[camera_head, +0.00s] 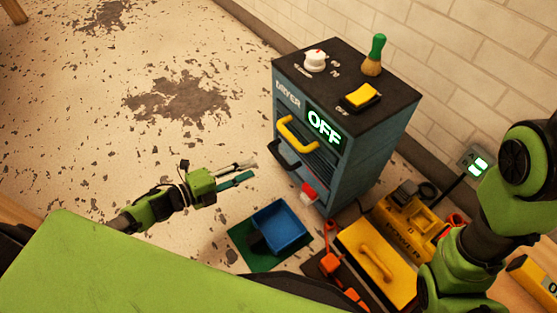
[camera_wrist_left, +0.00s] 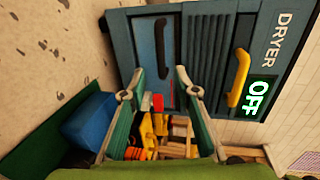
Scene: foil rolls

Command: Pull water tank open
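The blue-grey dryer (camera_head: 350,170) stands upright against the wall, its green display (camera_head: 324,126) reading OFF. Its front has a yellow handle (camera_head: 290,135) and, lower, a black handle (camera_head: 284,156) on a blue-grey panel, which appears closed. No label marks the water tank. The black handle also shows in the left wrist view (camera_wrist_left: 161,48), beyond my fingertips. My left gripper (camera_head: 252,170) is open and empty, left of the dryer's front, apart from the handle. The left wrist view shows its spread fingers (camera_wrist_left: 161,80). My right arm is at the right; its gripper is out of view.
A blue bin (camera_head: 281,224) sits on a green mat (camera_head: 240,241) before the dryer. A yellow power box (camera_head: 410,222) and a yellow-handled case (camera_head: 355,250) stand at the right. A brush (camera_head: 374,56) and yellow switch (camera_head: 360,96) are on top. Floor at left is clear.

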